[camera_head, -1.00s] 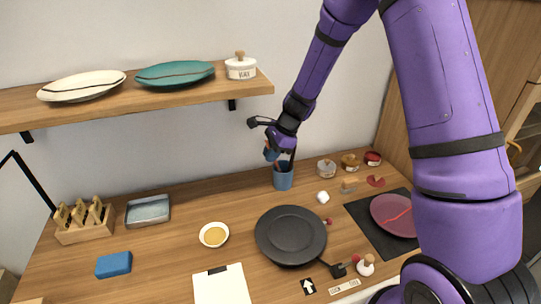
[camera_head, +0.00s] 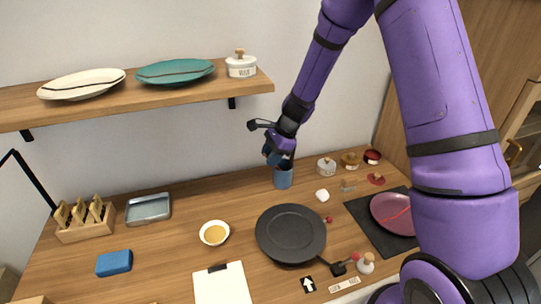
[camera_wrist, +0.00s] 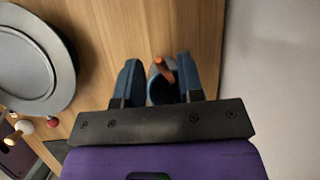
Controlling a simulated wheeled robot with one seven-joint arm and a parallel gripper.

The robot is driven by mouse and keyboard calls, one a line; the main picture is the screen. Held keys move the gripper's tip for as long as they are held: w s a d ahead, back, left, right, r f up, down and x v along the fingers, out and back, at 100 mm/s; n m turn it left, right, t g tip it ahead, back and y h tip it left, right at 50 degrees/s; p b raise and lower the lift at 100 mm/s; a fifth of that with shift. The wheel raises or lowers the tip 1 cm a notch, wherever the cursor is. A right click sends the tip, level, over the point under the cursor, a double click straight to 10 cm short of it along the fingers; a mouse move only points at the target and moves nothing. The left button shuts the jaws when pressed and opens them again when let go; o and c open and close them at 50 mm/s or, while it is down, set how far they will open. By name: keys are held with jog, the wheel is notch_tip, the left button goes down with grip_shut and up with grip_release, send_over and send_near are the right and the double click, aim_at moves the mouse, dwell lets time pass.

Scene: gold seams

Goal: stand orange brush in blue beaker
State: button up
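The blue beaker (camera_head: 283,177) stands upright on the counter near the back wall. In the wrist view, its rim (camera_wrist: 153,89) shows between my fingers. The orange brush (camera_wrist: 164,69) shows there with its end at the beaker's mouth, leaning a little; its lower part is hidden. My gripper (camera_head: 279,158) is just above the beaker in the head view. In the wrist view, my gripper (camera_wrist: 160,78) has its two blue fingers spread wide, one on each side of the brush, with gaps between them and it. The brush cannot be made out in the head view.
A black pan (camera_head: 291,234) lies in front of the beaker. Small lidded pots (camera_head: 326,167) stand to its right, and a white lump (camera_head: 322,196) lies nearby. A shelf (camera_head: 150,102) with plates hangs at upper left.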

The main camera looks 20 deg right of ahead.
jog(key=v, duration=1.2)
jog(key=shift+r, duration=0.35)
